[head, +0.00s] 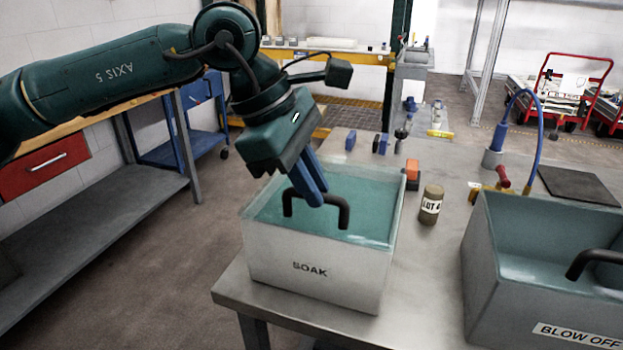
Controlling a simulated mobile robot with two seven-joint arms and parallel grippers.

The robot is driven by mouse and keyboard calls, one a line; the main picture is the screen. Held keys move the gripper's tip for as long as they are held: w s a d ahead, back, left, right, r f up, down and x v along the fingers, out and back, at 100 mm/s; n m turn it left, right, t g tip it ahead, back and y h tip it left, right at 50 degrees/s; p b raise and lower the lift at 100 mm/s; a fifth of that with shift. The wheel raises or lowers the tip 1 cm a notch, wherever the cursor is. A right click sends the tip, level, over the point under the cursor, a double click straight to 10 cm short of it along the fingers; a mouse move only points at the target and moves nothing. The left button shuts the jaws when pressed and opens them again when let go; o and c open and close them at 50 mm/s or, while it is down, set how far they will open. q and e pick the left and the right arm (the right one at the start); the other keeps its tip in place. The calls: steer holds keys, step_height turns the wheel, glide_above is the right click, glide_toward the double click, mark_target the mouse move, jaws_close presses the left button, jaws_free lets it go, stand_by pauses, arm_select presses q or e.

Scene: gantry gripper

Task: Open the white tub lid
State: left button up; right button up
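The white tub (318,275), labelled SOAK, stands on the near left corner of the grey table. A teal surface (372,212), seemingly its lid, fills the top inside the pale rim and looks level. A black bar handle (343,208) rises from it. My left gripper (315,201) reaches down from the upper left. Its two blue fingers overlap the middle of the handle, close together. They hide part of the bar, so I cannot tell whether they grip it. My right gripper is not in view.
A grey tub (480,270) labelled BLOW OFF, with a black handle (592,260), stands at the right. A labelled jar (430,206) and an orange-black block (412,175) are just right of the white tub. A blue hose (540,125) arches behind. Bare tabletop (425,270) separates the tubs.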

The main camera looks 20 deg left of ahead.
arm_select(q)
jaws_close()
steer(key=shift+r, duration=0.15)
